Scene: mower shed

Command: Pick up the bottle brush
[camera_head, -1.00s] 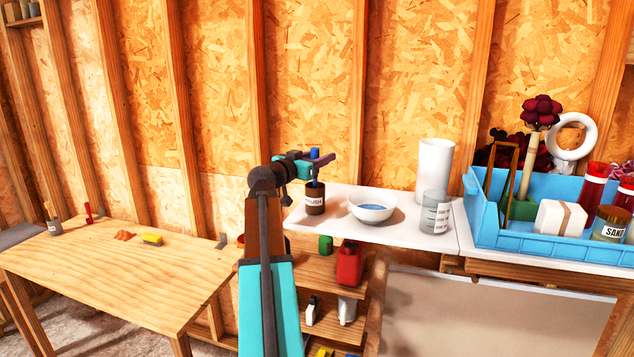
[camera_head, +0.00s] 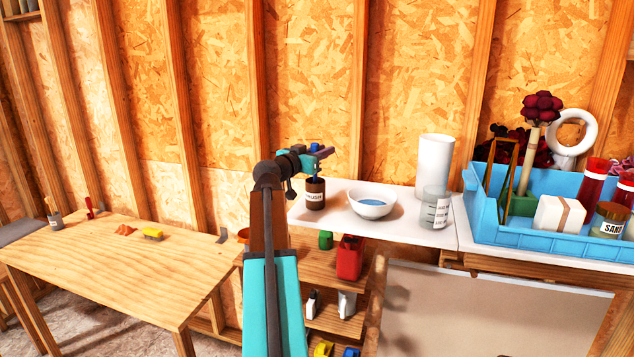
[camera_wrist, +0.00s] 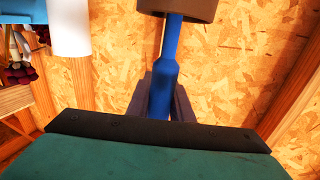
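The bottle brush (camera_wrist: 166,70) shows a blue handle, upright in a brown jar (camera_head: 315,199) whose label ends in "RUSH". The jar stands on the left end of the white counter, and its rim is at the top of the wrist view (camera_wrist: 178,9). My gripper (camera_head: 322,155) is level above the jar, at the handle's upper part. In the wrist view, the two dark fingers (camera_wrist: 166,105) lie on either side of the handle, very close to it. I cannot tell whether they touch it. The brush's lower end is hidden inside the jar.
Right of the jar on the white counter (camera_head: 405,233) stand a white bowl (camera_head: 373,212), a measuring beaker (camera_head: 435,211) and a white roll (camera_head: 434,160). A full blue crate (camera_head: 540,240) is farther right. A wooden table (camera_head: 110,275) is at left; shelves sit below the counter.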

